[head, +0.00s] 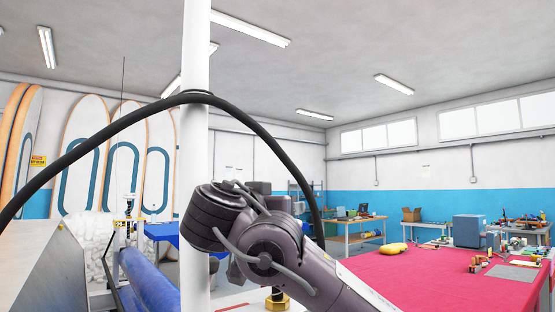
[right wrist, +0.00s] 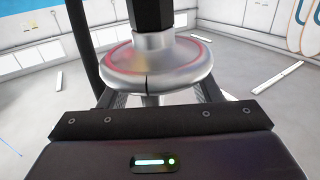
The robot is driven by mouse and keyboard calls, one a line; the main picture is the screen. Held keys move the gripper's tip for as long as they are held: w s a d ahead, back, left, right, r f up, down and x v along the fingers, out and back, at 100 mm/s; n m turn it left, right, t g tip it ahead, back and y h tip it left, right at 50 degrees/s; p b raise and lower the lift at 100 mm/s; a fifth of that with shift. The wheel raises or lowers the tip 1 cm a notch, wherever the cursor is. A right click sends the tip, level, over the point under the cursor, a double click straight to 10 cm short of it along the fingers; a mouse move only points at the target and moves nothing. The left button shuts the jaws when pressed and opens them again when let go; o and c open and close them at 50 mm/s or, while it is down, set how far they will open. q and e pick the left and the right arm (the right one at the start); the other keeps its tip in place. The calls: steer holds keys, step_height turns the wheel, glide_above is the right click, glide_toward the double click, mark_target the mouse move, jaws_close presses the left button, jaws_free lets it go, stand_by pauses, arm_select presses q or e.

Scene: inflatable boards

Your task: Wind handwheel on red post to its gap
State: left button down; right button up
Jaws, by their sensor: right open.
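In the right wrist view a silver, rounded handwheel (right wrist: 150,66) with a red ring on its upper face sits on a silver hub under a black shaft (right wrist: 151,15). A thin dark line shows on its near rim. My right gripper (right wrist: 155,95) is open, with one dark finger at each side of the wheel's near part; whether they touch it is unclear. In the head view my right arm reaches in from the bottom right, and its gripper and the handwheel cannot be made out. No red post can be identified. My left gripper is not in view.
A white vertical pole (head: 195,150) stands close in front, with a black hose (head: 262,132) arching past it. A brass fitting (head: 277,302) is at the bottom. A red-topped table (head: 430,278) is at right; blue rolled material (head: 150,285) lies at left.

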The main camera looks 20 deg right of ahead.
step_height(320, 180, up, 20)
steer(key=p, duration=0.1)
stand_by(0.4)
